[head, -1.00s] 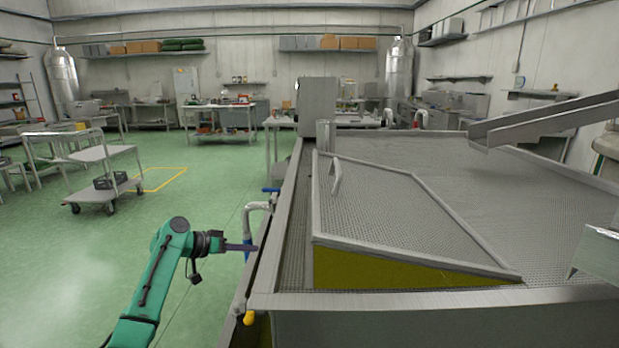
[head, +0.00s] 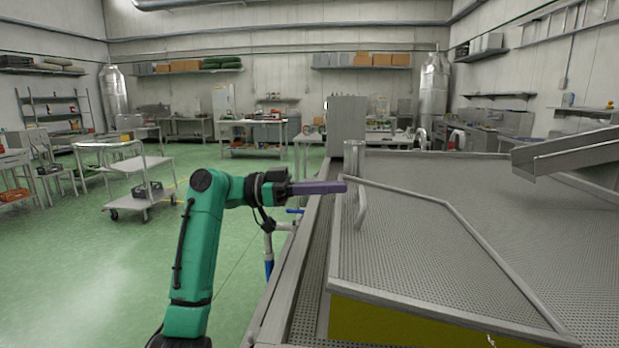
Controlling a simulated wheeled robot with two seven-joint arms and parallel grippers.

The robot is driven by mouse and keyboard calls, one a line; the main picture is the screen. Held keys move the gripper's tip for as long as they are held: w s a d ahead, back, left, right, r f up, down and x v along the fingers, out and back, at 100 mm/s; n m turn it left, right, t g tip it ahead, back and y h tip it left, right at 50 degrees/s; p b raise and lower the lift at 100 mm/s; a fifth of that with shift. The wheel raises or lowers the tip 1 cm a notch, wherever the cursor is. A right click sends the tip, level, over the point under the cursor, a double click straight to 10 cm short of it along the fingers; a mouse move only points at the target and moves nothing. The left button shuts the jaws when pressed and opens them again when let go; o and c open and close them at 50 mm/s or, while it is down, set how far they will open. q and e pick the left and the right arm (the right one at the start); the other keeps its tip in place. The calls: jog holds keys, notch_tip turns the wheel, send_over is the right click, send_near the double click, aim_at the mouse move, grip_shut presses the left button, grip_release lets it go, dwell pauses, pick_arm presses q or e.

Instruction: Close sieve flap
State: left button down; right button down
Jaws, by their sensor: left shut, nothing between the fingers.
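The sieve flap (head: 425,245) is a grey mesh panel with a metal frame, tilted up above the mesh deck of the large metal tank. Its near edge is raised over a yellow-green opening (head: 400,328). A bent bar handle (head: 361,207) stands on the flap's left side. My left gripper (head: 343,187) is shut and empty, pointing right, with its tips close to the handle and the flap's upper left corner. I cannot tell whether it touches them. My right gripper is not in view.
The tank's metal rim (head: 290,290) runs along the flap's left. A metal chute (head: 570,150) reaches over the deck from the right. A grey box (head: 347,127) and a short cylinder stand at the far end. A trolley (head: 140,165) stands on the open green floor at left.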

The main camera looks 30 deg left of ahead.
pick_arm(q)
jog(key=f, duration=0.2)
jog(key=shift+s+a+f, duration=0.2)
jog(key=shift+a+f, duration=0.2)
jog(key=f+b, duration=0.2)
jog(key=b, duration=0.1)
jog(key=f+h+b, duration=0.1)
jog(key=b, duration=0.1)
jog(key=shift+s+a+f, duration=0.15)
jog(key=shift+a+f, duration=0.2)
jog(key=shift+r, duration=0.25)
jog(key=shift+r, duration=0.1)
